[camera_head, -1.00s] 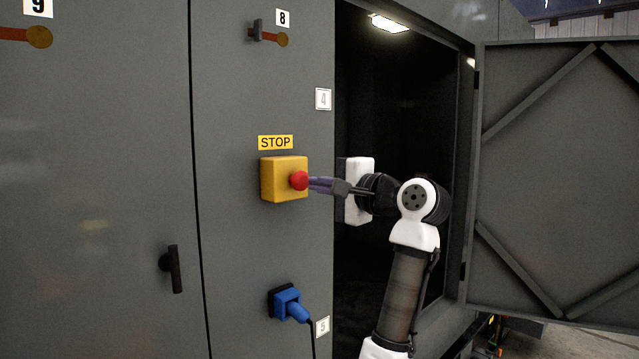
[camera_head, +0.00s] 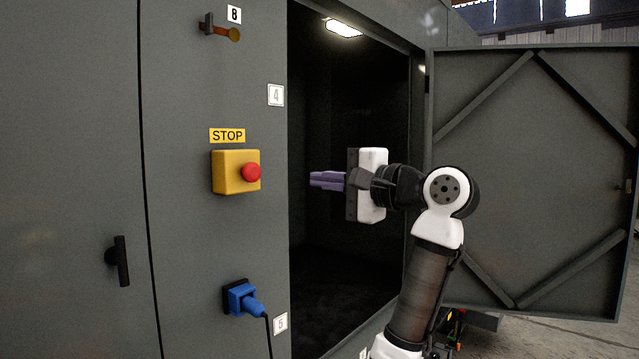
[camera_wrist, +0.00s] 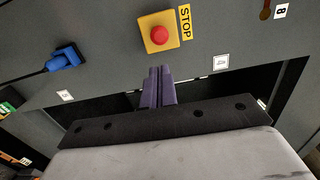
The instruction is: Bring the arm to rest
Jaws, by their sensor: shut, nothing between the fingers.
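My gripper (camera_head: 327,180) is in front of the dark cabinet opening in the head view. Its purple fingers are together, with nothing between them, and point left toward the yellow stop box. In the wrist view the shut fingers (camera_wrist: 158,87) point up toward the red button. The red stop button (camera_head: 251,172) sits on the yellow box (camera_head: 229,172) on the grey cabinet front. A clear gap lies between fingertips and button. The button also shows in the wrist view (camera_wrist: 159,34). My arm is bent at the elbow, reaching up from the bottom of the head view.
An open cabinet door (camera_head: 535,180) stands to the right of my arm. The dark cabinet interior (camera_head: 320,260) is behind the gripper. A blue plug (camera_head: 243,298) with a cable is below the stop box. A black handle (camera_head: 121,261) is on the left panel.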

